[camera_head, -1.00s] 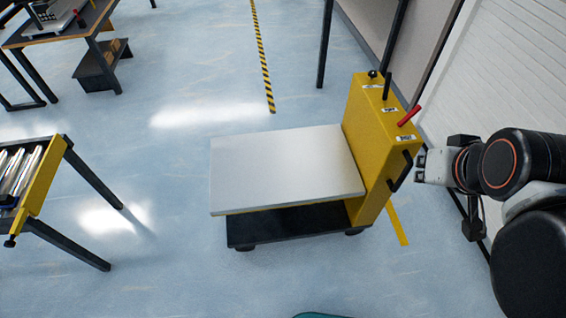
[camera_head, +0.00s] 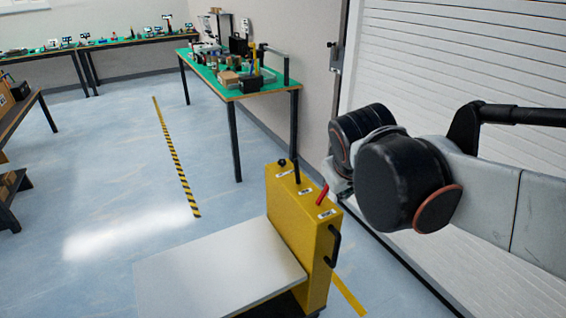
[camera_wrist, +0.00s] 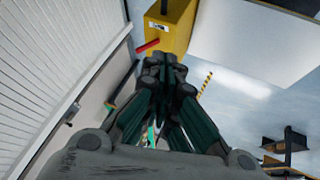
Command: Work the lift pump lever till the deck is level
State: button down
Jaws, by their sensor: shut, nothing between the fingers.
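The yellow lift cart column (camera_head: 303,245) stands at lower middle in the head view, with the grey flat deck (camera_head: 215,272) on its left side. On its top are a black knob (camera_head: 282,163), an upright black lever (camera_head: 297,172) and a tilted red lever (camera_head: 322,194). The labels are too small to read. In the wrist view my gripper (camera_wrist: 164,62) is shut and empty, pointing toward the column (camera_wrist: 176,30). The red lever (camera_wrist: 148,46) shows just left of the fingertips, apparently apart from them. In the head view my arm hides the gripper.
A green-topped workbench (camera_head: 240,92) with equipment stands behind the cart. A white shutter wall (camera_head: 440,60) is close on the right. A black handle (camera_head: 333,246) juts from the column's side. Floor left of the cart is open, with a striped line (camera_head: 175,155).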

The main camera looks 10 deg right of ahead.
jog(key=w+a+f+n+h, duration=0.1)
jog(key=w+f+n+h, duration=0.15)
jog(key=w, duration=1.25)
jog(key=w+a+f+n+h, duration=0.1)
jog(key=w+n+h, duration=0.15)
jog(key=w, duration=1.25)
jog(key=w+a+f+n+t+h, duration=0.1)
jog(key=w+a+f+h, duration=0.2)
jog(key=f, duration=0.7)
jog(key=w+a+f+n+t+h, duration=0.2)
jog(key=w+a+f+h, duration=0.1)
jog(key=w+a+f, duration=0.4)
notch_tip(320, 180, down, 3)
jog(key=shift+w+t+p, duration=0.3)
jog(key=shift+w, duration=0.9)
